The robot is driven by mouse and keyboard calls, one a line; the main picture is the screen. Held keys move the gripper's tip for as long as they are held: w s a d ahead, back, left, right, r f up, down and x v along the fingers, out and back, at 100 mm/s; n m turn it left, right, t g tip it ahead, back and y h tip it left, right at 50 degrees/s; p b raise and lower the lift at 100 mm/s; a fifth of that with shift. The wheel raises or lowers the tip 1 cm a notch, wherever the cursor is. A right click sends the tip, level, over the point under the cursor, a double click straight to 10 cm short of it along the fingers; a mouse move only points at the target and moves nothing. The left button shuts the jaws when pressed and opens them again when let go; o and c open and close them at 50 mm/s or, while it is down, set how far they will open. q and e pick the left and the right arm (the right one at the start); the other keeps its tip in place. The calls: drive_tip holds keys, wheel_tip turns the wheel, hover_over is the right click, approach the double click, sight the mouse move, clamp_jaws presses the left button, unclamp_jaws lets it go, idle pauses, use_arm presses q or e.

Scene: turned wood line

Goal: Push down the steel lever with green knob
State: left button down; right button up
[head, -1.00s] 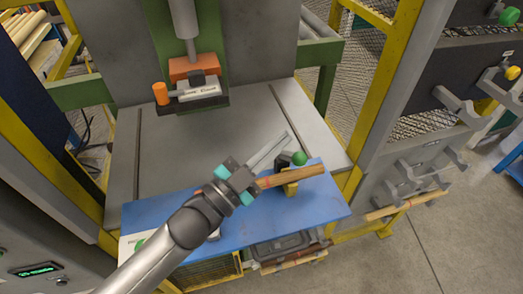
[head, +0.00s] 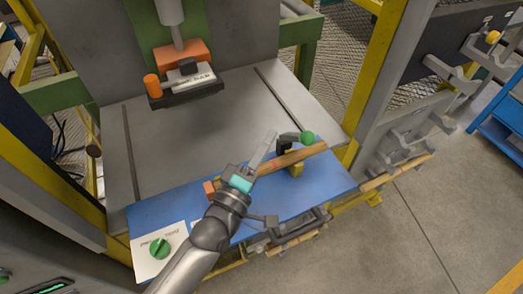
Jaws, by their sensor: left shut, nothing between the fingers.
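The green knob (head: 308,138) sits at the right end of the short steel lever (head: 289,135), above a dark and yellow clamp block (head: 296,169) on the blue bench. A turned wooden piece (head: 268,167) lies along the blue top, passing by the clamp block and below the knob in the picture. My left gripper (head: 273,134) is shut and empty. Its long fingers point up and right, their tips just left of the lever and apart from the knob. I cannot tell whether they touch the lever. My right gripper is not in view.
A green rotary knob (head: 160,247) is on a white panel at the blue top's (head: 330,182) left front. Yellow posts (head: 375,75) stand at the right. The plate's middle is clear.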

use_arm(q)
drive_tip(key=shift+w+d+f+p, duration=0.15)
drive_tip(key=shift+w+d, duration=0.2)
drive_tip(key=shift+d, duration=0.95)
drive_tip(key=shift+w+d+r+p, duration=0.15)
drive_tip(key=shift+w+d, duration=0.15)
drive_tip(key=shift+d, duration=1)
drive_tip(key=shift+f, duration=0.2)
drive_tip(key=shift+s+d+f+m+t+h+b, duration=0.2)
drive_tip(key=shift+s+f+m+h+b, duration=0.25)
drive_tip(key=shift+f+b, duration=0.5)
drive_tip(key=shift+s+d+f+m+t+h+b, duration=0.1)
drive_tip(key=shift+s+d+f+m+h+b, duration=0.1)
drive_tip(key=shift+s+f+m+b, duration=0.75)
drive_tip(key=shift+s+d+f+m+t+h+b, duration=0.15)
drive_tip(key=shift+s+f+m+h+b, duration=0.25)
drive_tip(key=shift+b, duration=0.95)
drive_tip(key=shift+w, duration=0.1)
drive_tip(key=shift+f, duration=0.1)
drive_tip(key=v, duration=1.5)
drive_tip(key=shift+r+b, duration=0.2)
drive_tip(key=shift+b, duration=0.2)
drive_tip(key=shift+s+a, duration=0.1)
drive_tip(key=shift+s, duration=0.15)
